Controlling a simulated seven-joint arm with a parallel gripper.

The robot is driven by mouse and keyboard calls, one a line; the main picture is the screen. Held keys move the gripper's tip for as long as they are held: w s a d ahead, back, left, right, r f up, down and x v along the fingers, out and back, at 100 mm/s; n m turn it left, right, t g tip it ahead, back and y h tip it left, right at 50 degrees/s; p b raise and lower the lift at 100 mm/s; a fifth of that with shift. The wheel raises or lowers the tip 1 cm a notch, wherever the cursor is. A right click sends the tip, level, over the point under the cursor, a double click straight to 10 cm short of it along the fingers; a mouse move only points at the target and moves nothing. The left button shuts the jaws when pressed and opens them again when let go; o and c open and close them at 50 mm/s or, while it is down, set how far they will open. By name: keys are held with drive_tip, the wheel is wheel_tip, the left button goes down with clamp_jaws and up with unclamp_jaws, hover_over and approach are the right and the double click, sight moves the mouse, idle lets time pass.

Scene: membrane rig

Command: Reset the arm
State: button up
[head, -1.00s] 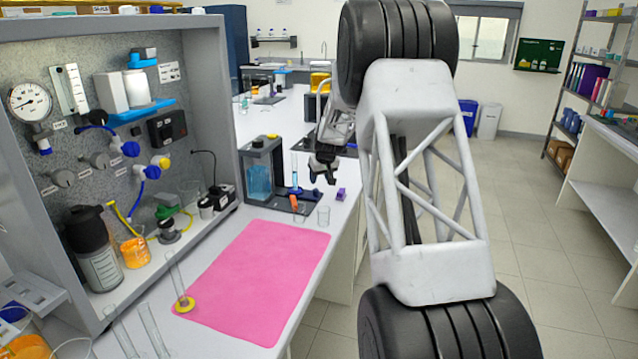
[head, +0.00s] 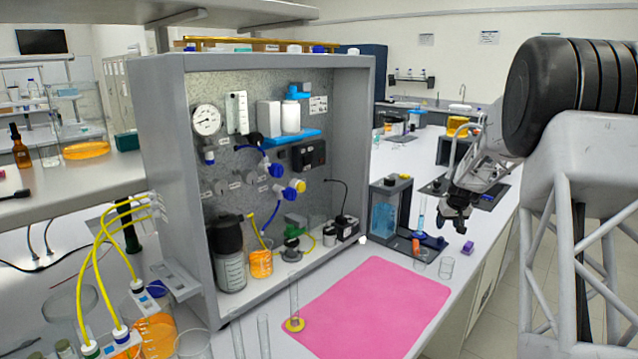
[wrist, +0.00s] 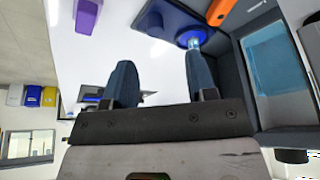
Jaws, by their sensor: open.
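My gripper (head: 455,217) hangs over the right part of the white bench in the head view, near the glass-fronted blue-liquid tank. In the wrist view its two dark fingers (wrist: 161,80) stand wide apart with nothing between them. My gripper is open and empty. My arm's white lattice link and black joint fill the right side of the head view.
A pink mat (head: 372,305) lies on the bench before the grey rig panel (head: 362,100). The tank (head: 383,217), a blue-based cylinder (head: 422,215), small beakers (head: 446,267) and a purple block (head: 467,248) stand close to my gripper. A thin cylinder (head: 294,300) stands at the mat's left edge.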

drive_tip(key=s+a+r, duration=0.5)
drive_tip(key=s+a, duration=0.1)
drive_tip(key=s, duration=0.3)
drive_tip(key=s+a+r, duration=0.5)
drive_tip(key=s+a, duration=0.2)
drive_tip(key=s, duration=0.2)
drive_tip(key=s+a+r, duration=0.4)
drive_tip(key=s+a, duration=0.2)
drive_tip(key=s, duration=0.3)
drive_tip(key=s+a+f, duration=0.1)
drive_tip(key=s+a, duration=0.2)
drive_tip(key=s, duration=0.8)
drive_tip(key=s+a+f+g, duration=0.1)
drive_tip(key=s+a, duration=0.2)
drive_tip(key=s, duration=0.8)
drive_tip(key=s+a+f, duration=0.1)
drive_tip(key=s+a, duration=0.3)
drive_tip(key=s, duration=0.8)
drive_tip(key=shift+f+g, duration=0.25)
drive_tip(key=shift+g, duration=0.15)
drive_tip(key=shift+s, duration=0.1)
